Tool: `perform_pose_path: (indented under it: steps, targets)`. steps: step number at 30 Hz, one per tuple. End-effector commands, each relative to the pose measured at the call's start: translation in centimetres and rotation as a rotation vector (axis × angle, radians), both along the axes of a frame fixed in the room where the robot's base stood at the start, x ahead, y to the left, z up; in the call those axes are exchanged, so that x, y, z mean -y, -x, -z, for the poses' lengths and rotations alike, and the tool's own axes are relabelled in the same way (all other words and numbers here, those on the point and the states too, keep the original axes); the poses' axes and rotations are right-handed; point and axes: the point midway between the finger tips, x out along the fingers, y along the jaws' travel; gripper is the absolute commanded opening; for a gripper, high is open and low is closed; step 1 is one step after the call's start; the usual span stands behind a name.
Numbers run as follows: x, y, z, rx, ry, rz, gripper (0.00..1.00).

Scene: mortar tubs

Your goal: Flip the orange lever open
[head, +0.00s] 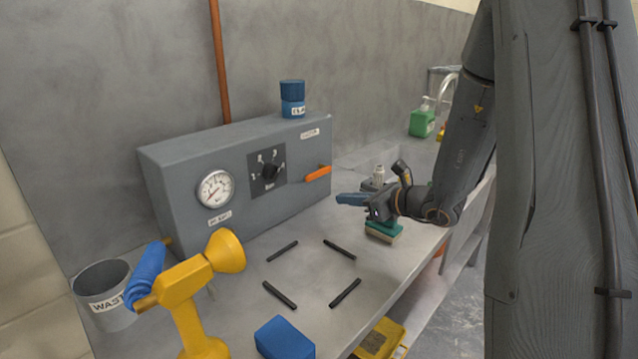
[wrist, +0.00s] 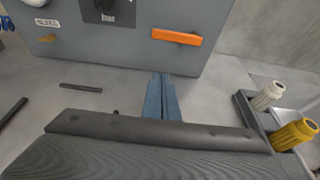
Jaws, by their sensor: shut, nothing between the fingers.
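The orange lever (head: 317,173) is on the front of a grey control box (head: 240,205), towards its right end. In the head view it points a little upward to the right. In the wrist view the lever (wrist: 177,37) lies nearly level across the box front. My gripper (head: 340,199) is shut and empty, with blue fingers. It is in front of the box, below and to the right of the lever, apart from it. In the wrist view the closed fingertips (wrist: 161,76) point toward the box, below the lever. Nothing hides the lever.
The box carries a gauge (head: 215,189) and a black rotary knob (head: 269,172). A blue jar (head: 292,99) stands on top. Black bars (head: 344,292) lie on the bench. A yellow stand (head: 190,300) and blue block (head: 284,339) are nearer. A green-and-tan brush (head: 384,231) is under my gripper.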

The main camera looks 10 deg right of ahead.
Motion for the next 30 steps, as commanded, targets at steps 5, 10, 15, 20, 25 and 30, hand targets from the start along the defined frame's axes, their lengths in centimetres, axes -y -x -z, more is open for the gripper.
perform_pose_path:
  steps: [5, 10, 15, 20, 25, 30]
  targets:
    - [0.1, -0.1, 0.0, 0.000, 0.000, 0.003, 0.00]
    - [-0.8, -1.2, 0.5, -0.001, 0.001, -0.002, 0.00]
    - [-2.6, -3.6, 1.5, -0.001, 0.001, -0.005, 0.00]
    - [-4.3, -6.1, 2.5, -0.002, 0.001, -0.005, 0.00]
    - [-5.4, -7.9, 2.2, 0.003, 0.002, -0.003, 0.00]
    - [-5.3, -7.8, 0.1, 0.001, 0.001, -0.002, 0.00]
